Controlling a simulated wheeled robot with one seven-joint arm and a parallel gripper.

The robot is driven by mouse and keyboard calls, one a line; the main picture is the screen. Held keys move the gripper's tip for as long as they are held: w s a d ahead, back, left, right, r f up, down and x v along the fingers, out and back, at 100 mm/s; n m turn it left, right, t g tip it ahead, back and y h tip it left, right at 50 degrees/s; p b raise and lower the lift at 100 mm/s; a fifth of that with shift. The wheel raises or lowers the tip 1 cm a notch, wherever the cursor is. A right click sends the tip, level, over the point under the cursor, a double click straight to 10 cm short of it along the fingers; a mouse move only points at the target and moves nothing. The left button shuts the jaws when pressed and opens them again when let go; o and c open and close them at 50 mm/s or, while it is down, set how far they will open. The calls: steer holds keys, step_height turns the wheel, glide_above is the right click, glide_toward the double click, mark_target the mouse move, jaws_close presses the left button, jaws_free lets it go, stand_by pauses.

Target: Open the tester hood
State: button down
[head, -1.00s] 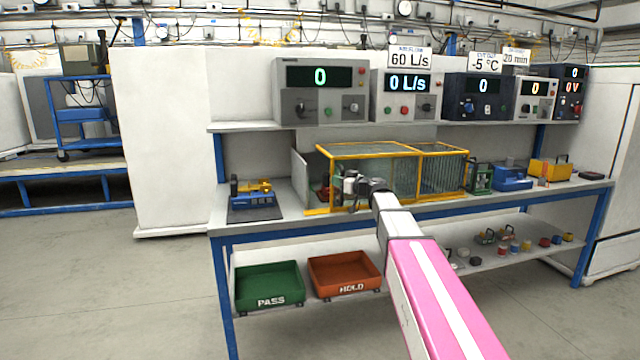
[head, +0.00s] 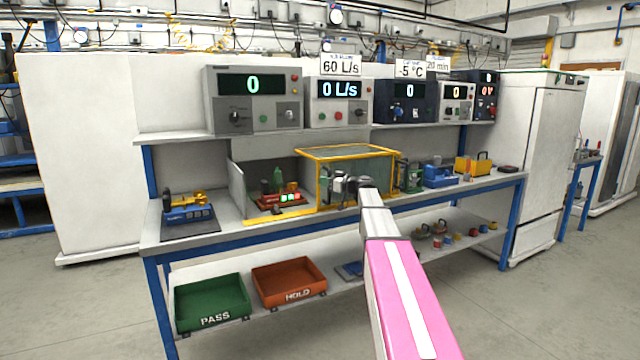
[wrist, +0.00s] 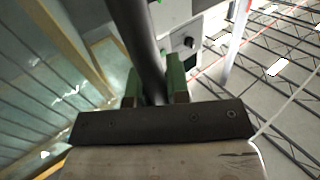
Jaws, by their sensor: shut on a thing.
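The tester hood (head: 345,152) is a yellow frame with clear greenish panels on the bench. It stands at the right part of the tester bay, and the left part of the bay is uncovered. My gripper (head: 346,187) is at the hood's front left side in the head view. In the wrist view, the green fingers of my gripper (wrist: 155,88) are shut on a dark round bar, the hood handle (wrist: 135,38). The hood's panels (wrist: 45,75) are to the left there. My arm hides part of the hood's front in the head view.
A red tester unit (head: 278,200) with lit green marks sits in the uncovered bay. A blue and yellow device (head: 188,208) is at the bench's left. Green and blue devices (head: 440,176) stand right of the hood. PASS (head: 212,300) and HOLD (head: 290,283) bins are below.

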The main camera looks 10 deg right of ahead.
steer(key=c, duration=1.4)
jaws_free()
steer(key=v, duration=1)
steer(key=shift+s+d, duration=0.25)
steer(key=shift+s, duration=0.05)
steer(key=s+a+f+m+g+h, duration=0.2)
steer(key=s+a+f, duration=0.25)
steer(key=f, duration=0.35)
steer(key=s+a+f+m+g+h, duration=0.1)
steer(key=s+a+f+g+h, duration=0.2)
steer(key=s+f, duration=0.4)
steer(key=s+a+f+m+g+h, duration=0.1)
steer(key=s+a+f+m+g, duration=0.1)
steer(key=s+a+f, duration=0.5)
steer(key=s+f+m+g+h, duration=0.1)
steer(key=s+f+h, duration=0.1)
steer(key=s+f, duration=0.3)
steer(key=s+f+m+g+h, duration=0.2)
steer(key=s+f+h, duration=0.1)
steer(key=s+f, duration=0.2)
steer(key=s+f+m+g+h, duration=0.1)
steer(key=s+f+m+h, duration=0.1)
steer(key=s+f, duration=0.4)
steer(key=shift+s+d+g+h, duration=0.15)
steer(key=shift+s+g+h, duration=0.2)
steer(key=shift+s, duration=0.45)
